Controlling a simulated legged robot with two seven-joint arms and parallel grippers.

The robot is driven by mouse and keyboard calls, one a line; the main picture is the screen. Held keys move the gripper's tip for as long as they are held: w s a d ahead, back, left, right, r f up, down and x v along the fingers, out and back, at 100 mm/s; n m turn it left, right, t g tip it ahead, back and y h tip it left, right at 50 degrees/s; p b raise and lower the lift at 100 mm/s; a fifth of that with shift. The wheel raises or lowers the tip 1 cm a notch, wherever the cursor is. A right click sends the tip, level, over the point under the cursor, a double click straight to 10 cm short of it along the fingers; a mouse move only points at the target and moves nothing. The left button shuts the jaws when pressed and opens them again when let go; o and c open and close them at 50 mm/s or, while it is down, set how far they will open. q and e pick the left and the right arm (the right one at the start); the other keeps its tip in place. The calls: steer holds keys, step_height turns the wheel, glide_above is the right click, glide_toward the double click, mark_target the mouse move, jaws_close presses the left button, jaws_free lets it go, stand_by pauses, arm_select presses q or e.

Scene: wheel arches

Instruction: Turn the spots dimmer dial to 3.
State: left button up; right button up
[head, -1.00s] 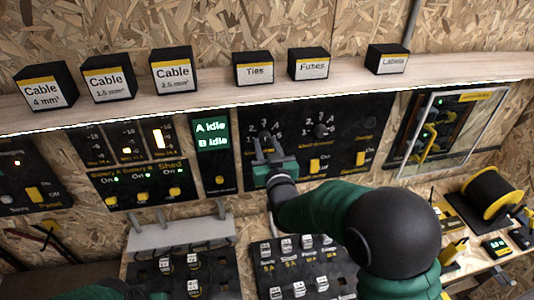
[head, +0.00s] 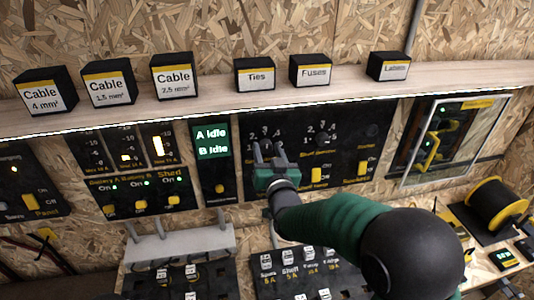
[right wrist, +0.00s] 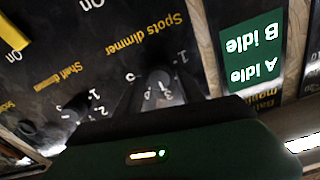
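The spots dimmer dial (right wrist: 160,88) shows in the right wrist view, a dark knob on the black panel with pale numbers around it and an upside-down yellow "Spots dimmer" label. My right gripper (head: 267,155) is at this dial in the head view and covers most of it. Its two fingers look apart, one on each side of the knob. I cannot tell whether they touch it. The dial's pointer setting is not readable. My left gripper is out of view.
A second dimmer dial (head: 322,138) sits to the right, with yellow switches (head: 316,174) below. The idle display (head: 212,138) is just left. A shelf (head: 210,95) with labelled boxes runs above. A clear-fronted cabinet (head: 455,135) is at the right.

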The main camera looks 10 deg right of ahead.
steer(key=shift+o, duration=0.8)
steer(key=shift+s+f, duration=0.1)
steer(key=shift+f, duration=0.05)
steer(key=shift+f, duration=0.15)
steer(key=shift+s, duration=0.15)
steer(key=s+b, duration=1)
steer(key=s, duration=0.6)
steer(key=shift+s, duration=0.25)
